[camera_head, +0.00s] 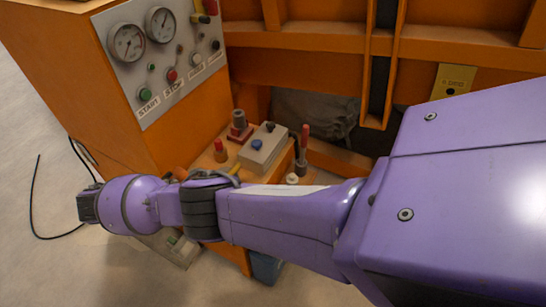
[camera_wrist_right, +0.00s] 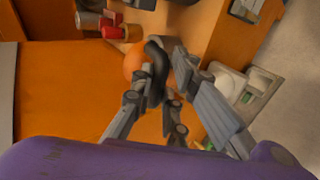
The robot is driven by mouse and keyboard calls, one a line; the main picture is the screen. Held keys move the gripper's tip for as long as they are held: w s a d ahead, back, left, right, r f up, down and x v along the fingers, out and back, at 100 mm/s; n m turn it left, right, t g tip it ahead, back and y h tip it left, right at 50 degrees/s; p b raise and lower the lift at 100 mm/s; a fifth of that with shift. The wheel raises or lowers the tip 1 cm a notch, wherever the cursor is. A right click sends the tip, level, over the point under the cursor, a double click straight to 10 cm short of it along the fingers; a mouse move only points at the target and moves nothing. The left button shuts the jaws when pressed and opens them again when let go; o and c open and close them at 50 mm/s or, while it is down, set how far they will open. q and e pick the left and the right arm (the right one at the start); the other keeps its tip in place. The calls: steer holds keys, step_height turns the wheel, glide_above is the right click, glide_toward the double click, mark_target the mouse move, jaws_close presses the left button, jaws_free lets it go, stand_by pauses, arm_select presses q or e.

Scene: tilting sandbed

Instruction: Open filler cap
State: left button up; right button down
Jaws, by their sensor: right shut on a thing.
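In the right wrist view, my right gripper (camera_wrist_right: 168,66) is closed around a dark curved piece (camera_wrist_right: 154,51), which looks like a handle. A round orange part (camera_wrist_right: 133,63), possibly the filler cap, sits right beside this piece. The fingers partly cover both, so I cannot tell how they join or whether the cap is turned. In the head view, my purple right arm crosses from the right over the orange machine and hides the gripper and most of the cap area. My left gripper is not in view.
The orange cabinet carries a panel (camera_head: 185,88) with gauges and labelled buttons. A grey box (camera_head: 262,147) with a blue button, a red lever (camera_head: 304,138) and a red-based knob (camera_head: 239,124) stand close behind my arm. A black cable (camera_head: 36,190) lies on the open floor at left.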

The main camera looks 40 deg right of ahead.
steer(key=shift+s+a+f, duration=0.25)
steer(key=shift+a+f, duration=0.1)
steer(key=shift+f, duration=0.2)
steer(key=shift+s+a+f, duration=0.25)
steer(key=shift+a+f, duration=0.05)
steer(key=shift+f, duration=0.2)
steer(key=c, duration=1.7)
jaws_free()
steer(key=shift+c, duration=0.2)
steer(key=shift+w, duration=0.15)
steer(key=shift+w+d+r, duration=0.1)
steer(key=shift+r, duration=0.1)
steer(key=v, duration=1.2)
